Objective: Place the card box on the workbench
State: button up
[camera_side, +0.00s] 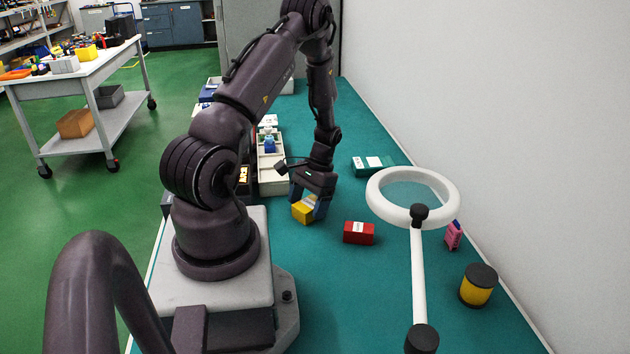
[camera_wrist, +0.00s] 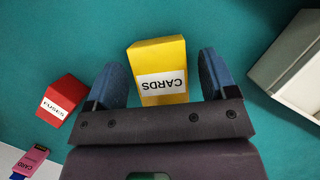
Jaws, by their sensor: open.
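The card box is a yellow box with a white label reading CARDS (camera_wrist: 161,56). In the wrist view it lies between the two blue fingers of my gripper (camera_wrist: 164,82), with a gap of teal surface on each side. In the side view the yellow card box (camera_side: 304,213) is at the fingertips of my gripper (camera_side: 309,203), low over the teal workbench (camera_side: 330,300). My gripper is open around the box. The side view does not show clearly whether the box rests flat on the bench; the near finger hides part of it.
A red FUSES box (camera_side: 359,232) sits to the right of my gripper. A pink card item (camera_side: 453,235), a yellow-black cylinder (camera_side: 478,285) and a ring magnifier (camera_side: 373,203) stand further right. A teal box (camera_side: 372,165) lies behind. Pale bins (camera_side: 272,185) stand to the left.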

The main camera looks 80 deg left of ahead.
jog(key=w+d+r+y, duration=0.1)
jog(key=w+r, duration=0.2)
jog(key=r, duration=0.3)
jog(key=w+d+r+m+t, duration=0.1)
jog(key=w+r, duration=0.2)
jog(key=r, duration=0.3)
jog(key=w+d+r+y, duration=0.1)
jog(key=w+r, duration=0.1)
jog(key=r, duration=0.4)
jog(key=w+d+r+m+t+y, duration=0.1)
jog(key=w+d+r+m+t, duration=0.15)
jog(key=d+r, duration=0.7)
jog(key=s+d+r+m+t, duration=0.1)
jog(key=s+d+r+t, duration=0.1)
jog(key=d, duration=0.5)
jog(key=s+d+r+m+t, duration=0.2)
jog(key=s+d+r+t, duration=0.1)
jog(key=d, duration=0.4)
jog(key=shift+s+r+t, duration=0.35)
jog(key=shift+s+r, duration=0.1)
jog(key=shift+s, duration=0.8)
jog(key=shift+o, duration=0.5)
jog(key=shift+s+d+m, duration=0.25)
jog(key=shift+s+d, duration=0.1)
jog(key=shift+a, duration=0.15)
